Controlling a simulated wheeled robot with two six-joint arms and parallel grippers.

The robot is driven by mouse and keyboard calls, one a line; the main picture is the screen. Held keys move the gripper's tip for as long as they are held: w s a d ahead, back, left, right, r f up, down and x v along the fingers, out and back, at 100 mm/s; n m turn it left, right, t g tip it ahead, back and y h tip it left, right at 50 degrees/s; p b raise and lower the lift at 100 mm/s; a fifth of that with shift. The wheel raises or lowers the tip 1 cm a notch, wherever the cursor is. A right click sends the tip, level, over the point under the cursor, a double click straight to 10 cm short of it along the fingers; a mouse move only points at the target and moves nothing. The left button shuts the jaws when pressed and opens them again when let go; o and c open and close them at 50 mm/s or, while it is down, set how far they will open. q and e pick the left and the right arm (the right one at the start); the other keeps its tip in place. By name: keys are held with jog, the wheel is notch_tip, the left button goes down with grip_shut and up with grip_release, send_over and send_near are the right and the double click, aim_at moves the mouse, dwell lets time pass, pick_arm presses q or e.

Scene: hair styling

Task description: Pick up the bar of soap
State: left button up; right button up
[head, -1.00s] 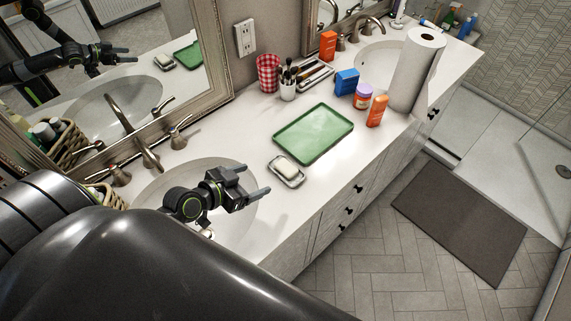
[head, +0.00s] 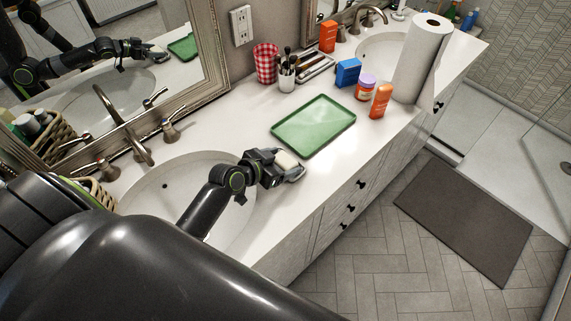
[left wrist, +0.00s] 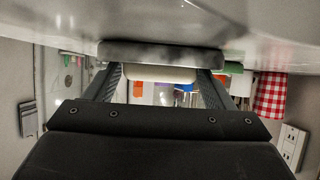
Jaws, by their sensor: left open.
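The pale bar of soap (head: 287,159) sits on its small grey soap dish (head: 297,176) near the counter's front edge. My left gripper (head: 281,169) is open at the dish and partly covers both. In the left wrist view, which is upside down, the soap (left wrist: 160,74) shows between the two spread fingers (left wrist: 160,88), with the dish (left wrist: 160,53) above it in the picture. I cannot tell whether either finger touches the soap. My right gripper is not in view.
A green tray (head: 314,127) lies just beyond the dish. The sink basin (head: 150,190) is to the left under my arm. Behind stand a red checkered cup (head: 266,62), a brush holder (head: 287,82), a blue box (head: 347,72), bottles and a paper towel roll (head: 421,60).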

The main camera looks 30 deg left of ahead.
pick_arm(q)
jog(key=shift+c, duration=0.3)
jog(key=c, duration=0.7)
jog(key=shift+r, duration=0.1)
